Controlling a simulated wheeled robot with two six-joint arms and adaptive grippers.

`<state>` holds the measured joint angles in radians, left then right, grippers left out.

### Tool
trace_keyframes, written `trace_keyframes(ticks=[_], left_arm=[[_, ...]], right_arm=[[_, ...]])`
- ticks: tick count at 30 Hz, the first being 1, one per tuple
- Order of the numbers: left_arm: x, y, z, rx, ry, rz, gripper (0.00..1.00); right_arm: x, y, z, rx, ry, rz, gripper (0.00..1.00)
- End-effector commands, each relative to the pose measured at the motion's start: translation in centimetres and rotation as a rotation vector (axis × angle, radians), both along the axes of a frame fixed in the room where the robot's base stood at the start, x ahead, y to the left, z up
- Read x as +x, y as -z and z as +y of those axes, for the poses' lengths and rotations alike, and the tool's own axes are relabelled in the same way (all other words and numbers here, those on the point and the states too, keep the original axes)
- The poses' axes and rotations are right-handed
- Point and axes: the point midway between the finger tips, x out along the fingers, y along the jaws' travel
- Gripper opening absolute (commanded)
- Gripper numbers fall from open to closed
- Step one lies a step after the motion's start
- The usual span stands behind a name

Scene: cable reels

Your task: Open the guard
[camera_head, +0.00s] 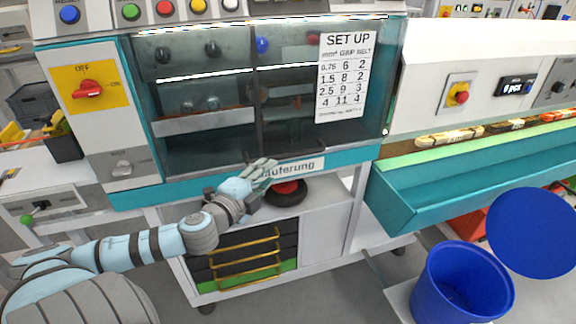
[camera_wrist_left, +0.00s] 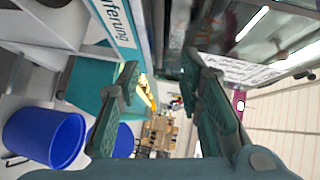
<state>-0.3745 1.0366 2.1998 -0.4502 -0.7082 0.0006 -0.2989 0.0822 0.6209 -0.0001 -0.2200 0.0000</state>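The guard (camera_head: 205,100) is a dark see-through panel across the front of the teal and white machine. It hangs down over the opening, and knobs and parts show through it. A dark bar (camera_head: 290,149) runs along its lower right edge. My left gripper (camera_head: 265,170) is just below that edge, in front of the label strip. In the left wrist view my left gripper (camera_wrist_left: 160,85) has its two fingers apart with nothing between them. The guard's glassy surface (camera_wrist_left: 240,32) shows there beyond the upper right finger. I cannot tell whether a finger touches it. My right gripper is not in view.
A red OFF knob (camera_head: 88,90) is on the panel left of the guard. A white SET UP sheet (camera_head: 343,75) is on the guard's right part. A teal trough (camera_head: 440,195) juts out at right. A blue bin (camera_head: 462,285) stands at lower right.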

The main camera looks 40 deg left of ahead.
Motion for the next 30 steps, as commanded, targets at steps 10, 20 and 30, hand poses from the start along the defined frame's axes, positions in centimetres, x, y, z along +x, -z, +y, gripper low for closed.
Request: trace_keyframes(ticks=[10,20,30], left_arm=[[8.8,1.4,1.5,-0.014,-0.001,-0.006,0.33],[11.5,1.7,1.9,-0.005,0.001,0.000,0.33],[11.5,1.7,1.9,-0.004,0.001,0.001,0.04]], right_arm=[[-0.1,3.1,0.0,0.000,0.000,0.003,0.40],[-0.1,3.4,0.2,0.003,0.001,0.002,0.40],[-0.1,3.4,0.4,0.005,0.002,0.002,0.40]])
